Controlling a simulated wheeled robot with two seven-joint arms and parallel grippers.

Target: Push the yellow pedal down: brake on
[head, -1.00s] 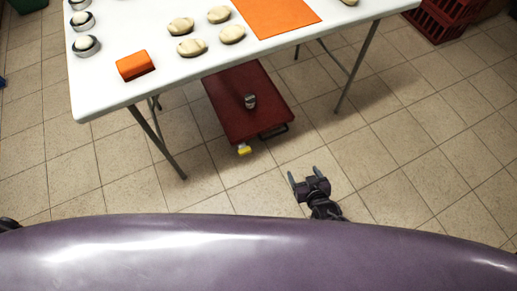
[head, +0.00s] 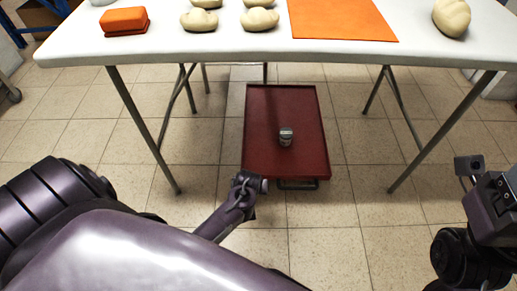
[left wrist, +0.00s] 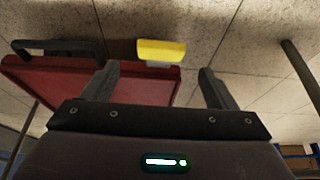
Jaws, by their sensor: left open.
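The yellow pedal (left wrist: 160,50) shows in the left wrist view, at the edge of the red cart (left wrist: 135,83). In the head view the red cart (head: 290,105) stands on the floor under the table. The pedal is hidden there behind my left gripper (head: 250,182), which is at the cart's front left corner. In the left wrist view my left gripper (left wrist: 158,86) is open and empty. The pedal lies beyond the gap between its fingertips, with no contact visible. My right gripper (head: 485,185) is partly in view at the right edge, away from the cart.
A small grey-lidded jar (head: 286,136) stands on the cart. The cart's dark handle (head: 297,184) is at its front edge. The white table (head: 270,46) above carries an orange block (head: 125,20), an orange mat (head: 340,18) and several pale lumps. Its legs stand either side of the cart.

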